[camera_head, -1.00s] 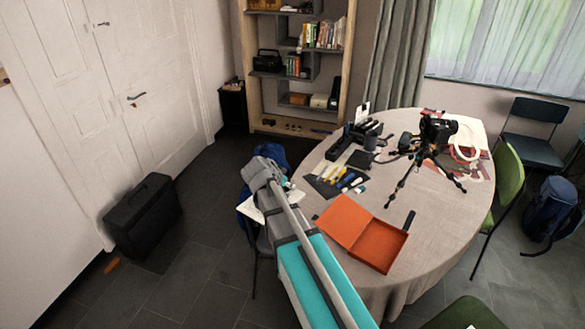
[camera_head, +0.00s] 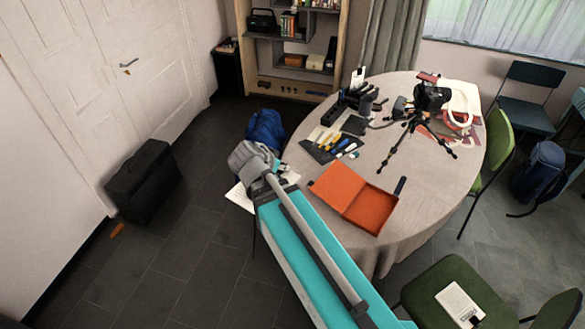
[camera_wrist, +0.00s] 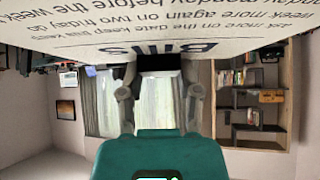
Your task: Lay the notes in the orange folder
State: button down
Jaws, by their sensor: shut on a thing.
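The orange folder (camera_head: 340,184) lies open and flat on the round table, its two halves spread and bare. My gripper (camera_wrist: 160,78) is shut on a printed white sheet (camera_wrist: 90,35). In the wrist view the sheet spans the top, with upside-down text and a bold "BILLS" heading. In the head view the sheet (camera_head: 239,197) shows on both sides of my wrist, left of the table's edge and of the folder. My wrist and arm cover its middle, and the fingertips are hidden in the head view.
The table (camera_head: 445,190) also bears a camera on a small tripod (camera_head: 418,120), a dark mat with pens (camera_head: 335,148) and black gear behind. A green chair (camera_head: 430,285) with a white paper stands front right. A black case (camera_head: 143,180) and blue backpack (camera_head: 265,128) are on the left.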

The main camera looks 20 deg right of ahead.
aim_at(370, 210)
jog(key=u, duration=0.65)
jog(key=k, duration=1.15)
jog(key=z, duration=0.1)
